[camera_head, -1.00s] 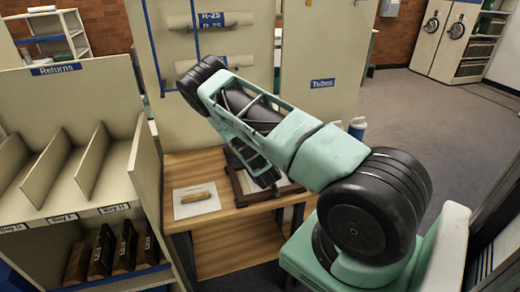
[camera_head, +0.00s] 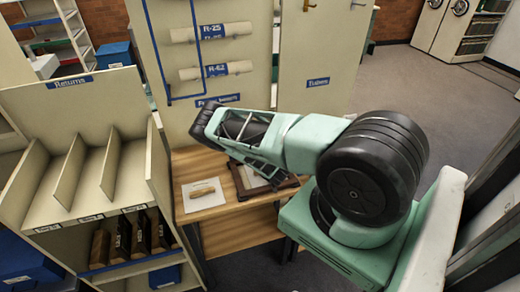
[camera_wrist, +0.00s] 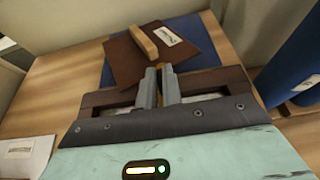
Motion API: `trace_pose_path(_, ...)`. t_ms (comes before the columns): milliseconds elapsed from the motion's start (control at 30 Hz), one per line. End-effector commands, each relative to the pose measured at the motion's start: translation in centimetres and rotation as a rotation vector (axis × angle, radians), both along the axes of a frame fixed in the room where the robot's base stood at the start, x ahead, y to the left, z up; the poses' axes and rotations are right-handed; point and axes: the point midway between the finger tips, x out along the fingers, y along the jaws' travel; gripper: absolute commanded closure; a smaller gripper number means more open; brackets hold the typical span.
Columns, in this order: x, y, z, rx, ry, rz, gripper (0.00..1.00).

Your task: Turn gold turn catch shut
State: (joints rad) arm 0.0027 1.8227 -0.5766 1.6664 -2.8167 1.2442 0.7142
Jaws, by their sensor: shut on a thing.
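My gripper (camera_wrist: 162,84) is in the wrist view, its two grey fingers close together over a dark brown wooden frame (camera_wrist: 233,76). Whether the catch is turned cannot be told. Beyond the fingers lies a reddish-brown panel (camera_wrist: 122,62) with a pale wooden bar and a white label.
A white sheet (camera_head: 188,206) with a small wooden piece lies left of the frame. The Returns shelf (camera_head: 70,110) stands to the left. A cream cabinet with rolled tubes (camera_head: 212,32) stands behind the table. A blue object (camera_wrist: 300,62) is close at right in the wrist view.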

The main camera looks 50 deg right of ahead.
Motion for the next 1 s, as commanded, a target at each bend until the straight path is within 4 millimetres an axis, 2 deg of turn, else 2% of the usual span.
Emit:
trace_pose_path(500, 0.12, -0.11, 0.16, -0.003, -0.004, 0.008, 1.00)
trace_pose_path(567, 0.12, -0.11, 0.16, -0.003, -0.004, 0.008, 0.84)
trace_pose_path(867, 0.00, -0.02, 0.07, -0.001, -0.001, 0.007, 0.84)
trace_pose_path(1000, -0.68, 0.42, 0.28, -0.001, -0.001, 0.007, 0.84)
